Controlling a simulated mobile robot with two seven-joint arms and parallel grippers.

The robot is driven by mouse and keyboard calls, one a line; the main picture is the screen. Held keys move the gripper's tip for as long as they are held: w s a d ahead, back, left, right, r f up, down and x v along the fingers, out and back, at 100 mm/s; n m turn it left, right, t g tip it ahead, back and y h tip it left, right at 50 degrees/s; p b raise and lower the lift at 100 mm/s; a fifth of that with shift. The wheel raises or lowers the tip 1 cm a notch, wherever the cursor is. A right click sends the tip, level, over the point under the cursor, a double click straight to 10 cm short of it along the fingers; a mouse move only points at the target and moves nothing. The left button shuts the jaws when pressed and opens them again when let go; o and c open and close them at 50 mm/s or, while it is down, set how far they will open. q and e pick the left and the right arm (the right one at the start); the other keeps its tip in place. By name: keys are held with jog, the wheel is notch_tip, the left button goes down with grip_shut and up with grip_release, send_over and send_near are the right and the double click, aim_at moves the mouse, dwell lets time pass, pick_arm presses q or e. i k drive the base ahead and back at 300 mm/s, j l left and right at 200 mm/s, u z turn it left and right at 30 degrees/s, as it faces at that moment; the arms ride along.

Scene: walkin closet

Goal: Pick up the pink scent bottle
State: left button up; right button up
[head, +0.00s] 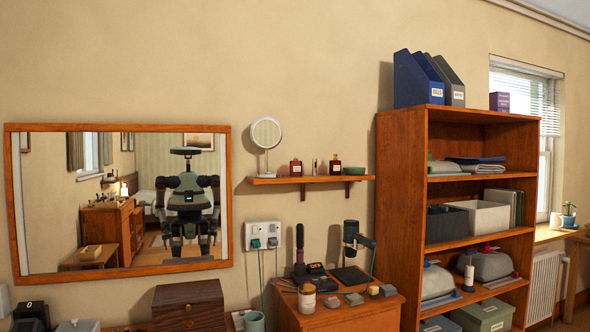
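Two small dark-red bottles with dark caps stand on the small wooden wall shelf (310,180) in the head view. One bottle (296,168) is left of the shelf's middle and the other bottle (335,167) is right of it. Both look reddish, and I cannot tell which is the pink scent bottle. A slim small item (314,166) stands between them. Neither of my grippers is directly in view; my body shows only as a small reflection in the wall mirror (120,128).
A round mirror on a stand (266,135) and a small green bowl (354,171) share the shelf. Below, a wooden cabinet (345,318) carries several small items and dark upright devices. A tall bookcase (398,200) stands right of the shelf. A wooden box (188,305) is lower left.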

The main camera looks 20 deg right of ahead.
aim_at(296, 166)
jog(key=i+l+u, duration=0.15)
jog(key=i+l, duration=0.15)
jog(key=i+l+u, duration=0.35)
jog(key=l, duration=0.4)
jog(key=i+l+u, duration=0.15)
jog(key=i+l, duration=0.2)
jog(key=i+l+u, duration=0.15)
jog(key=l, duration=0.35)
